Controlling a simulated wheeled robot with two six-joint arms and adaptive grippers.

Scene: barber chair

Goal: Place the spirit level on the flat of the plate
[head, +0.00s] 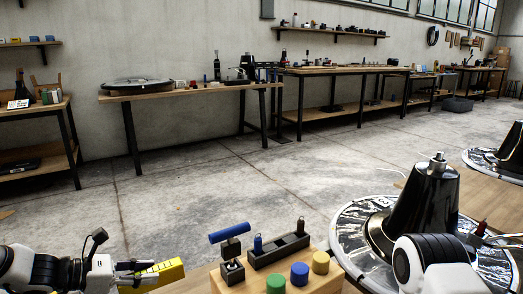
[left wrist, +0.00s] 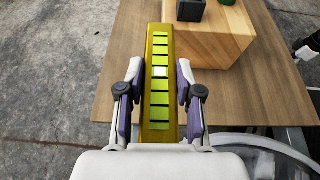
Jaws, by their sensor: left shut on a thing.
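The spirit level (head: 168,273) is a yellow bar with green windows along its face. My left gripper (head: 135,268) is shut on it at the lower left of the head view. In the left wrist view, the level (left wrist: 160,85) lies lengthwise between the two fingers (left wrist: 160,100), which close on it from both sides. The round, shiny plate (head: 347,222) is at the right in the head view, with a black cone standing on it. The level is apart from the plate, left of it. My right arm hides part of the plate; its fingers are not clear.
A wooden block (head: 217,280) with blue, green and yellow knobs stands between the level and the plate. The level's far end is close to this block (left wrist: 230,55) in the left wrist view. A wooden tabletop (left wrist: 110,85) lies below. Benches (head: 170,92) stand far back.

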